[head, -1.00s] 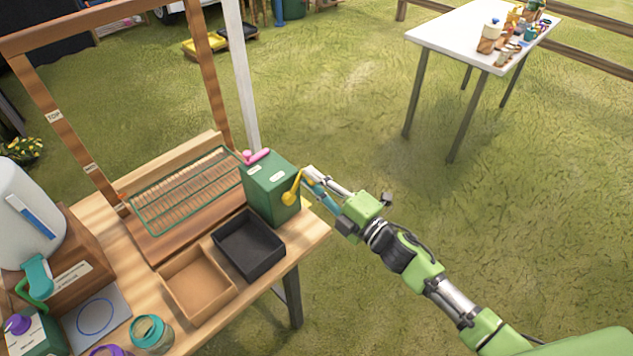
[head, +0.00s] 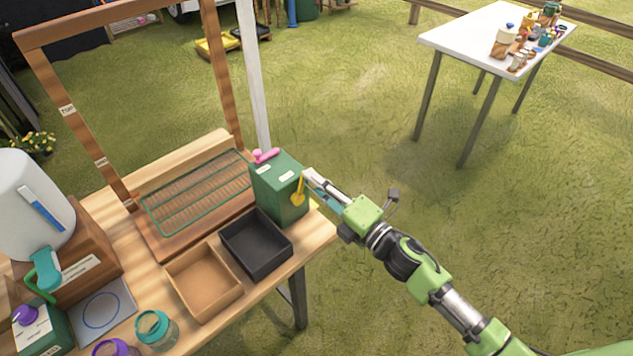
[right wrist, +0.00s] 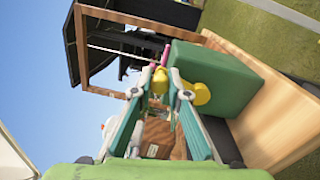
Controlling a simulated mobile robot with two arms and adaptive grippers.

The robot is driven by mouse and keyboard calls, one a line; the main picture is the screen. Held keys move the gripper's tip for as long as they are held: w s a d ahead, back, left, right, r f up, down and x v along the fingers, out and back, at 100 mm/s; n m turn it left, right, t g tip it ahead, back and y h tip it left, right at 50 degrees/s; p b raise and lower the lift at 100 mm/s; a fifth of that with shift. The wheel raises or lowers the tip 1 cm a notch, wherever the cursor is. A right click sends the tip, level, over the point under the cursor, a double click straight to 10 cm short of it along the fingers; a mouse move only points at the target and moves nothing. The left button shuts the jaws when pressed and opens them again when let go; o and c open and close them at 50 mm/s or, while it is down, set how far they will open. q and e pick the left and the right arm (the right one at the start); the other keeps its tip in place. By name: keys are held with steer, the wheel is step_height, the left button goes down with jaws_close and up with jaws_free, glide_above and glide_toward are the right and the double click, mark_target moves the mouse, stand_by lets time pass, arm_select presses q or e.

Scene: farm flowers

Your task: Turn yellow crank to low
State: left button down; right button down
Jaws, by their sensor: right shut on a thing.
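The yellow crank (head: 299,192) is on the side of a green box (head: 281,190) at the right end of the wooden workbench. In the head view my right gripper (head: 306,176) is at the crank's upper end. In the right wrist view the crank (right wrist: 197,92) sticks out from the green box (right wrist: 225,75), and my right gripper (right wrist: 162,78) is shut on its far end. The labels on the box are too small to read. My left gripper is not in view.
A pink handle (head: 264,155) is on top of the green box. A black tray (head: 284,247) and a brown tray (head: 232,292) sit in front, with a wire rack (head: 160,222) behind. The grass right of the bench is clear up to a white table (head: 455,40).

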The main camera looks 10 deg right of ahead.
steer(key=c, duration=1.9)
jaws_free()
steer(key=shift+s, duration=0.1)
steer(key=v, duration=1.2)
